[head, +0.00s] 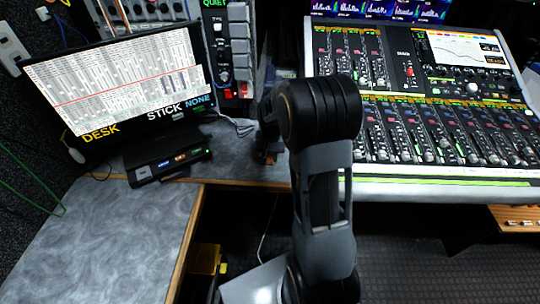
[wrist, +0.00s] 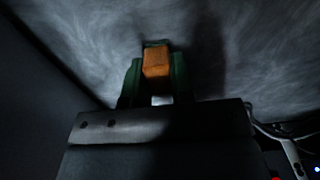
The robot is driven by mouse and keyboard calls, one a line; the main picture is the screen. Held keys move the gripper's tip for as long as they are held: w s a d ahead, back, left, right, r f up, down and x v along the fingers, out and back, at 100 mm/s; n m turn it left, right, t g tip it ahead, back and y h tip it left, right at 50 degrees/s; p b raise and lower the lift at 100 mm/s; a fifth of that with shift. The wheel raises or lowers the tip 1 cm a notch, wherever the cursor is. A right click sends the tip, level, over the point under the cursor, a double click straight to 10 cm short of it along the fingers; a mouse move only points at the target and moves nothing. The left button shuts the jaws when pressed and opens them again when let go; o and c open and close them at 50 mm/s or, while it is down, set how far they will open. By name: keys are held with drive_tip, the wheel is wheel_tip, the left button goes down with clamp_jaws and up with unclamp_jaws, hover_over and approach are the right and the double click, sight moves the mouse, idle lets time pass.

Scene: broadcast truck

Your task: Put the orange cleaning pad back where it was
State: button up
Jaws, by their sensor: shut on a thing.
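The orange cleaning pad (wrist: 156,61) is a small orange block between the two green fingers of my gripper (wrist: 156,72) in the wrist view. The fingers are shut on its sides. The mottled grey desk top (wrist: 75,35) lies beyond the pad; I cannot tell whether the pad touches it. In the head view my gripper (head: 268,155) is low over the back part of the grey desk, left of the mixing console, mostly hidden behind my arm. The pad is not clear there.
The mixing console (head: 430,185) stands close on the right. A black box (head: 168,164) sits on the desk to the left, below a large monitor (head: 120,85). White cables (head: 238,127) lie behind. The left desk wing (head: 110,240) is clear.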

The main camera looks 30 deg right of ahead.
drive_tip(key=shift+f, duration=0.2)
drive_tip(key=o, duration=0.8)
drive_tip(key=shift+r, duration=0.1)
wheel_tip(320, 180, up, 12)
drive_tip(key=p, duration=0.2)
drive_tip(key=s+a+n+t, duration=0.1)
drive_tip(key=s+a+n, duration=0.1)
drive_tip(key=s, duration=0.3)
drive_tip(key=s+a+r+n+t, duration=0.1)
drive_tip(key=s+a+n, duration=0.1)
drive_tip(key=s+a, duration=0.2)
drive_tip(key=s+a+r+n+t, duration=0.1)
drive_tip(key=s+a, duration=0.2)
drive_tip(key=s, duration=0.4)
drive_tip(key=shift+a+r+n, duration=0.1)
drive_tip(key=shift+a+n, duration=0.15)
drive_tip(key=shift+n, duration=0.15)
drive_tip(key=shift+r, duration=0.1)
